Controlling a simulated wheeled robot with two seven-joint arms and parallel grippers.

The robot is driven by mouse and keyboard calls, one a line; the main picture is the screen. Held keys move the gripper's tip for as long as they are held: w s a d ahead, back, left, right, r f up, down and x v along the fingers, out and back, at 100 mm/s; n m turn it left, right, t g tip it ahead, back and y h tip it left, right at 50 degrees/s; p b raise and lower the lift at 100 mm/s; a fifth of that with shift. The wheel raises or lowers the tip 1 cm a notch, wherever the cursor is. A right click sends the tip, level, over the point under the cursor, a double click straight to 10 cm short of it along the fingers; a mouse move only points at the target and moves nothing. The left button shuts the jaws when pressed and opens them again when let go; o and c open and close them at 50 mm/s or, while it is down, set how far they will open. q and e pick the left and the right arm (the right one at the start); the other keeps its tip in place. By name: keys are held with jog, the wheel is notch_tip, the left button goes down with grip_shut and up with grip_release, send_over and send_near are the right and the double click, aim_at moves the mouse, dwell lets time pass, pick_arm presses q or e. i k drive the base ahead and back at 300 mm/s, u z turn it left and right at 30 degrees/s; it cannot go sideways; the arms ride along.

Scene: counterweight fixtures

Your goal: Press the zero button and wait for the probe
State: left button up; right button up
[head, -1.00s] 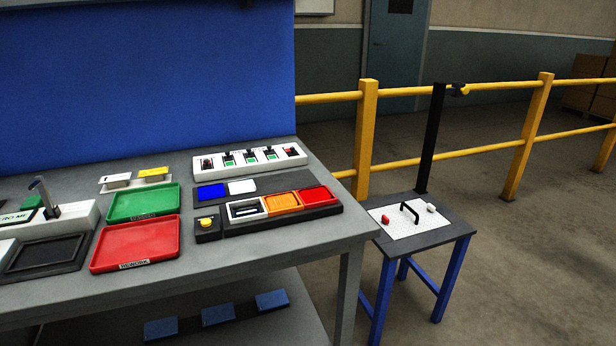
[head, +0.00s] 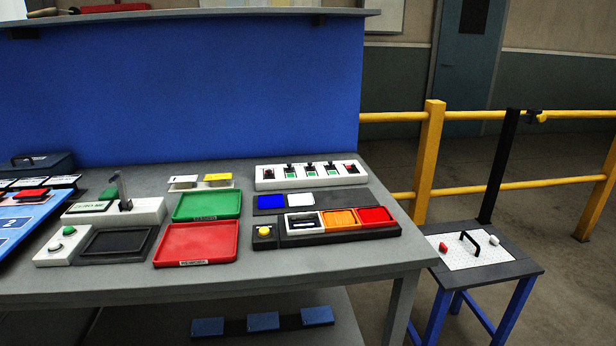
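A white gauge unit (head: 148,209) stands on the grey bench at the left. Whether the probe touches anything is not clear. I cannot read which is the zero button. A black square plate (head: 118,243) lies beside the box. Neither of my grippers is in view.
Green (head: 207,218) and red (head: 234,243) trays lie to the right of the gauge. Beyond them are a yellow button (head: 264,231), a row of coloured bins (head: 340,237) and a white switch strip (head: 311,183). A small side table (head: 513,264) stands by yellow rails (head: 432,150).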

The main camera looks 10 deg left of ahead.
aim_at(54, 245)
jog(key=u, duration=1.55)
